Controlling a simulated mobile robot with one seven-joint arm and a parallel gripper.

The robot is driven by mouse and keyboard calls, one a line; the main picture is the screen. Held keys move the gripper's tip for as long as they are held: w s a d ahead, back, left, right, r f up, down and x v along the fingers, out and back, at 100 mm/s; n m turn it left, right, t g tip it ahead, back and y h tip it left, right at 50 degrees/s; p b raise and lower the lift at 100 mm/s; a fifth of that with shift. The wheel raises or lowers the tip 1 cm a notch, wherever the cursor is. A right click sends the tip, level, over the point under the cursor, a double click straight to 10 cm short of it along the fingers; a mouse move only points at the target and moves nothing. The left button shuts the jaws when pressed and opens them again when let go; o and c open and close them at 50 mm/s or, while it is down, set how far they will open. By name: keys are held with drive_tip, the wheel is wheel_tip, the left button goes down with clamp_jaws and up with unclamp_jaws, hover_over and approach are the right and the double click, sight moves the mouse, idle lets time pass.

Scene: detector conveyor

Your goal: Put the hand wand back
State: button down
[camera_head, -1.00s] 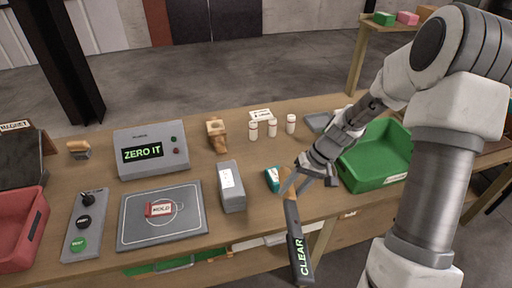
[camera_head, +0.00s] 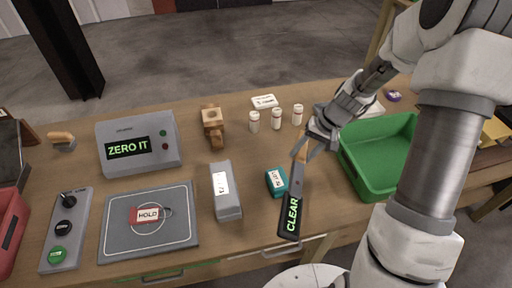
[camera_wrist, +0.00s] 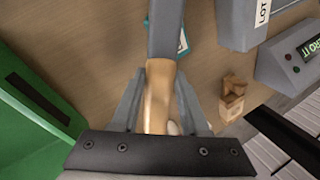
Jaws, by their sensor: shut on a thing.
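The hand wand has a dark grey paddle (camera_head: 292,205) with a green CLEAR display and a tan wooden handle (camera_wrist: 158,100). My gripper (camera_head: 303,150) is shut on the handle, with one finger on each side of it in the wrist view. The wand hangs with its paddle toward the front edge of the table, just right of a teal box (camera_head: 277,182). A wooden stand (camera_head: 212,128) stands empty farther back, left of the wand; it also shows in the wrist view (camera_wrist: 232,97). I cannot tell how high the wand is above the table.
A green bin (camera_head: 375,165) is close on the right of my gripper. Several white bottles (camera_head: 276,118) stand behind the wand.

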sight(306, 146)
drive_tip(key=w+m, duration=0.1)
drive_tip(key=w+d+m+h, duration=0.1)
drive_tip(key=w+m+b, duration=0.1)
drive_tip(key=shift+w+d+f+m+t+h, duration=0.2)
drive_tip(key=shift+d+f+m+t+h, duration=0.1)
drive_tip(key=shift+f+m, duration=0.1)
drive_tip(key=w+m, duration=0.1)
drive_tip(key=w+d+m+h, duration=0.1)
drive_tip(key=m, duration=0.1)
drive_tip(key=shift+r+b, duration=0.2)
drive_tip(key=shift+b, duration=0.2)
drive_tip(key=m, duration=0.1)
drive_tip(key=w+m, duration=0.1)
drive_tip(key=w+d+r+m+h+b, duration=0.1)
drive_tip(key=shift+w+m+g, duration=0.1)
drive_tip(key=shift+m+g, duration=0.2)
drive_tip(key=shift+g, duration=0.1)
drive_tip(key=w+a+f+m, duration=0.1)
drive_tip(key=w+a+f, duration=0.1)
drive_tip(key=a, duration=0.1)
drive_tip(key=w+a+f, duration=0.2)
drive_tip(key=w+a, duration=0.1)
drive_tip(key=w+a+f+m+p, duration=0.1)
drive_tip(key=w+a+f, duration=0.1)
drive_tip(key=w+a, duration=0.1)
drive_tip(key=shift+w+a+m+g, duration=0.15)
drive_tip(key=shift+m+g, duration=0.15)
drive_tip(key=shift+f, duration=1.9)
